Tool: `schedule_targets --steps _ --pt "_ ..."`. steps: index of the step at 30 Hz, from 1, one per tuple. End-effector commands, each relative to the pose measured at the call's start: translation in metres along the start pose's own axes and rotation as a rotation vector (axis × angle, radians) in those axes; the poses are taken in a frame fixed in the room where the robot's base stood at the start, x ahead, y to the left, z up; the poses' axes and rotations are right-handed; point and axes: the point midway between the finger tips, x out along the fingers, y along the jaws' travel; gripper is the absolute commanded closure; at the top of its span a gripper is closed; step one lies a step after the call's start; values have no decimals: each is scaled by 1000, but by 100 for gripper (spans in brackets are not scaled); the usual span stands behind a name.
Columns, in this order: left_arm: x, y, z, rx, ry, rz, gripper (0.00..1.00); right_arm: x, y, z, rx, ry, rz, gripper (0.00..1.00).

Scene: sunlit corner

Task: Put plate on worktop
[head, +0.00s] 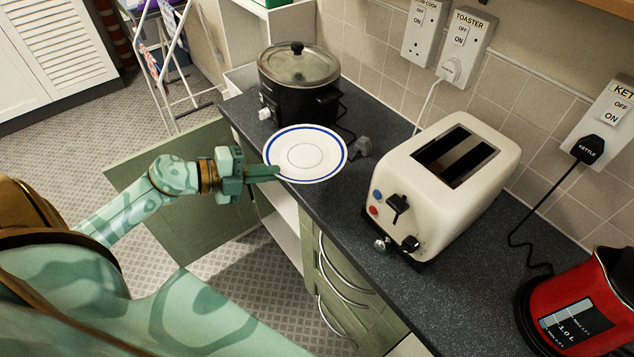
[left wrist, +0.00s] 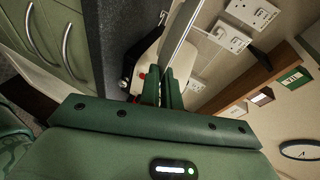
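The plate (head: 305,153) is white with a blue ring near its rim. It lies roughly level over the dark worktop (head: 335,205), its left part past the front edge. My left gripper (head: 275,171) is shut on the plate's near-left rim. In the left wrist view the plate (left wrist: 181,33) shows nearly edge-on, between the fingers of my left gripper (left wrist: 163,90). I cannot tell whether the plate touches the worktop. My right gripper is not in view.
A black slow cooker (head: 299,85) stands behind the plate. A cream toaster (head: 440,185) stands to its right, and a red kettle (head: 575,310) farther right. A loose plug (head: 361,147) lies by the plate's right rim. A green cabinet door (head: 190,200) hangs open below my left arm.

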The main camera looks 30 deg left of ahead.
Motion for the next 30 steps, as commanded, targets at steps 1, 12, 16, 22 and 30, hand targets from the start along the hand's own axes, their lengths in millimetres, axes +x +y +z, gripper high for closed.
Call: schedule_targets --steps 1,12,16,22,30 --pt "17 0 2 4 0 -8 100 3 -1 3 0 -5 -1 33" --pt "92 37 10 -1 0 -3 100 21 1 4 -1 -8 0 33" --pt "103 43 11 1 0 -3 100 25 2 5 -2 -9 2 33" --pt "115 72 16 -2 0 -2 100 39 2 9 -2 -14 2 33" --pt "114 72 16 2 0 -3 100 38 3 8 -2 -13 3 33"
